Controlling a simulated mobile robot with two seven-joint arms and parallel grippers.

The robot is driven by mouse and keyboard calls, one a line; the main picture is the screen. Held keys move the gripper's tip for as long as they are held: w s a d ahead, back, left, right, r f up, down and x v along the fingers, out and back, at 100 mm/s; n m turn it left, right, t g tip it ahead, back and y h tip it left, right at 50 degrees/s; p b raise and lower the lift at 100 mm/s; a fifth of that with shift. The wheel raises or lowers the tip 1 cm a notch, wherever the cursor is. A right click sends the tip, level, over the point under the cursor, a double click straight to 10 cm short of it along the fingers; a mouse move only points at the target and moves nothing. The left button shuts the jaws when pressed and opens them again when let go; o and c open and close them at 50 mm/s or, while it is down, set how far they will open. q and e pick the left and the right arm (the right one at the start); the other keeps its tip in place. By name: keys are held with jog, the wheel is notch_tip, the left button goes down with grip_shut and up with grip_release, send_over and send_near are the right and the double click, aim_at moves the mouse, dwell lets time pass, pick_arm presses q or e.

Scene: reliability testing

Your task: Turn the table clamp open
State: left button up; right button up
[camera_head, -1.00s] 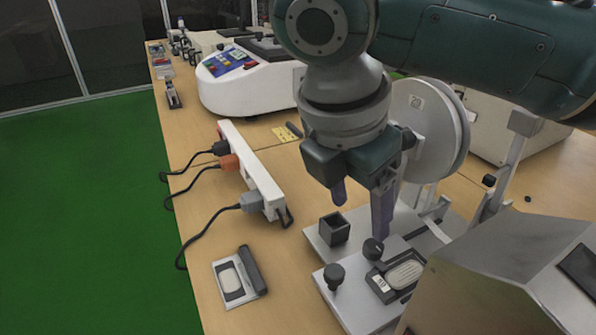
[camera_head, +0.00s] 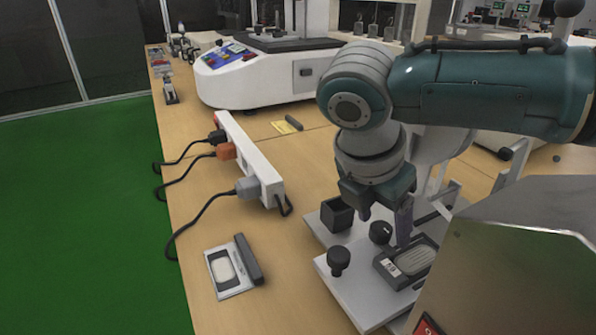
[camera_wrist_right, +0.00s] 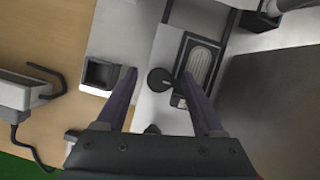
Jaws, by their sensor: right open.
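Two black round knobs stand on the light grey base plate (camera_head: 345,292): a near one (camera_head: 338,262) and a far one (camera_head: 380,232). I cannot tell for sure which belongs to the table clamp. Beside them is a black-framed holder with a pale oval pad (camera_head: 414,260), also in the right wrist view (camera_wrist_right: 202,64). My right gripper (camera_head: 385,223) points down, open, over the plate. In the right wrist view its fingertips (camera_wrist_right: 160,76) are on either side of the far knob (camera_wrist_right: 160,81); contact cannot be told. My left gripper is out of view.
A black open box (camera_head: 336,215) stands just left of the fingers. A white power strip (camera_head: 246,160) with cables lies further left, and a small flat device (camera_head: 231,272) near the table edge. A grey metal housing (camera_head: 515,265) stands close on the right.

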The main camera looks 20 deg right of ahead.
grip_shut()
dwell(0.6)
